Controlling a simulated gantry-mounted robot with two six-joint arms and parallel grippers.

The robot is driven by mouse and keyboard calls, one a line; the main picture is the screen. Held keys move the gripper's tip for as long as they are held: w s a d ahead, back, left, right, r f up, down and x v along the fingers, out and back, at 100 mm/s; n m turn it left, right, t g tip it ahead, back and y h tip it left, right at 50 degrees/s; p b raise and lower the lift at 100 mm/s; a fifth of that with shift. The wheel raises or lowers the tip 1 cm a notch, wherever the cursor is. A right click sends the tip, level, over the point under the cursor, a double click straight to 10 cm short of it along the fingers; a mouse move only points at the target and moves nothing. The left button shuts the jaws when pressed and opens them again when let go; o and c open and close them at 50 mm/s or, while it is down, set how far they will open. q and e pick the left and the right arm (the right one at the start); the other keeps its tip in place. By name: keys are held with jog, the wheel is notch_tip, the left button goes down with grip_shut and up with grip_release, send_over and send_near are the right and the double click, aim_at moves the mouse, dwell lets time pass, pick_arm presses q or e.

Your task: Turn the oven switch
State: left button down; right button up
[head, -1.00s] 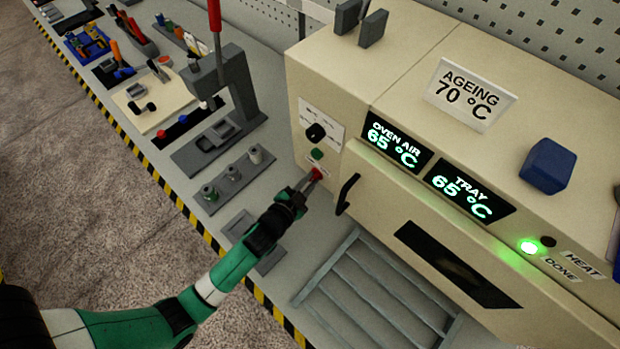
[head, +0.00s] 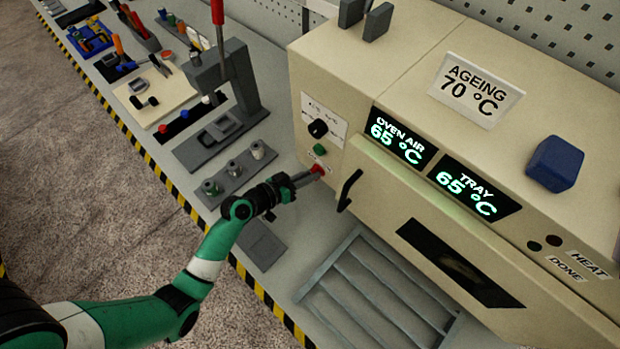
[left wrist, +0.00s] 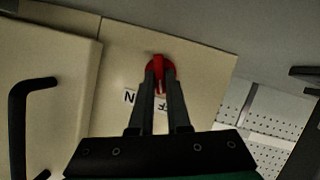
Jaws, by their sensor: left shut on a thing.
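Upside-down lettering beside the switch is partly covered by the fingers. The oven (head: 375,70) shows 65 °C for both oven air and tray. My right gripper is not in view.
A black door handle (head: 348,190) stands out right of the switch. A slatted grey rack (head: 370,300) lies below the door. A holder with several spindles (head: 235,173) and a lever press (head: 230,85) are to the left. Both lamps, green (head: 534,246) and red (head: 553,240), look dark.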

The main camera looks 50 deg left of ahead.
pick_arm(q)
jog(key=shift+a+f+n+h+b, duration=0.15)
jog(key=shift+n+h+b, duration=0.35)
jog(key=shift+n+b, duration=0.4)
jog(key=c, duration=0.9)
grip_release()
jog(key=shift+s, duration=0.15)
